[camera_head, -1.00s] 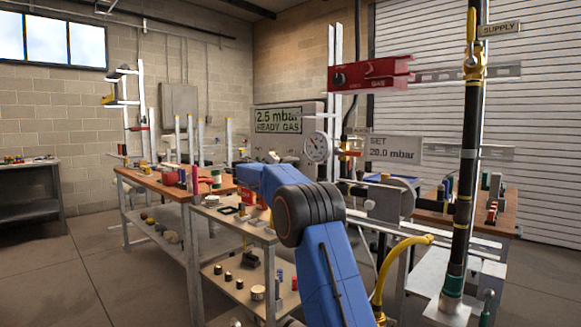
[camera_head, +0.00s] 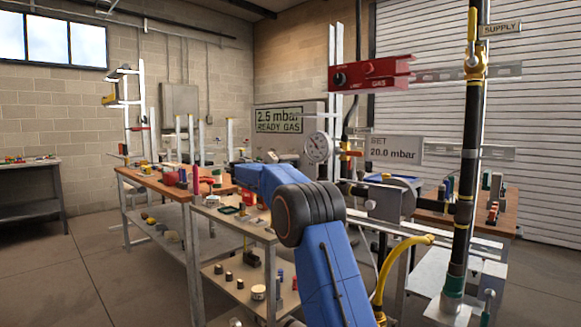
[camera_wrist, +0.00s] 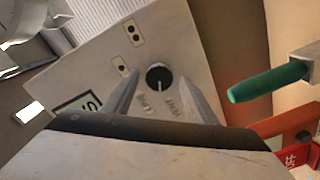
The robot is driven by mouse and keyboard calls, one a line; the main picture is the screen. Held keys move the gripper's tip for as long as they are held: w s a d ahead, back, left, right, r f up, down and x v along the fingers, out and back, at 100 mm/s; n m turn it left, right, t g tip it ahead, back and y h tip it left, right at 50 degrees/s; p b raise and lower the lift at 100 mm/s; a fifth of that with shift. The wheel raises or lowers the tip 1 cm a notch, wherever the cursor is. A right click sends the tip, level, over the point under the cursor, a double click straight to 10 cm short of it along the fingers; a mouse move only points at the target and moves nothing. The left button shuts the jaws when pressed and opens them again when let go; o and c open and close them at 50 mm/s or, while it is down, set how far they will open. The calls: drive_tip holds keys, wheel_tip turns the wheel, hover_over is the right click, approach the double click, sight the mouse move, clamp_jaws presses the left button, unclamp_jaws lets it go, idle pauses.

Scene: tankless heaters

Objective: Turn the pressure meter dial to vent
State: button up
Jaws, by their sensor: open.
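In the wrist view, a round black dial (camera_wrist: 159,78) with a white pointer line sits on a pale grey panel (camera_wrist: 180,45). The pointer aims toward the lower edge of the picture. "VENT" is printed below and to the right of the dial; another small label, not clearly legible, is below and to the left. My gripper (camera_wrist: 158,92) is open, with one pale finger on each side of the dial. Whether the fingers touch it, I cannot tell. A small display (camera_wrist: 80,105) is partly hidden beside the left finger. In the head view, my gripper is hidden behind my blue arm.
In the wrist view, a green rod (camera_wrist: 268,84) and a red part (camera_wrist: 297,150) lie to the right. In the head view, a round gauge (camera_head: 317,148), a red gas box (camera_head: 370,75) and a black supply pipe (camera_head: 466,145) stand around the arm. Benches (camera_head: 152,183) stand left.

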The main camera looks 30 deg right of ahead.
drive_tip(key=v, duration=1.6)
drive_tip(key=shift+a, duration=0.3)
drive_tip(key=shift+s, duration=0.15)
drive_tip(key=s+d+f+n+g+y, duration=0.1)
drive_tip(key=s+f+y, duration=0.25)
drive_tip(key=s, duration=0.75)
drive_tip(key=s+f+y, duration=0.2)
drive_tip(key=s+f, duration=0.2)
drive_tip(key=s, duration=0.6)
drive_tip(key=s+d+f+n+g+y, duration=0.1)
drive_tip(key=s+f+y, duration=0.2)
drive_tip(key=s, duration=0.8)
drive_tip(key=s+a+f+y, duration=0.2)
drive_tip(key=s+a+f, duration=0.2)
drive_tip(key=s+f, duration=0.3)
drive_tip(key=s+a+f+y, duration=0.3)
drive_tip(key=s+f, duration=0.3)
drive_tip(key=s, duration=0.7)
drive_tip(key=s+a+f+n+y, duration=0.1)
drive_tip(key=s+a+f+y, duration=0.2)
drive_tip(key=s, duration=0.7)
wheel_tip(320, 180, down, 5)
drive_tip(key=shift+s+a+r+t, duration=0.1)
drive_tip(key=shift+s+a+t, duration=0.15)
drive_tip(key=shift+a, duration=1)
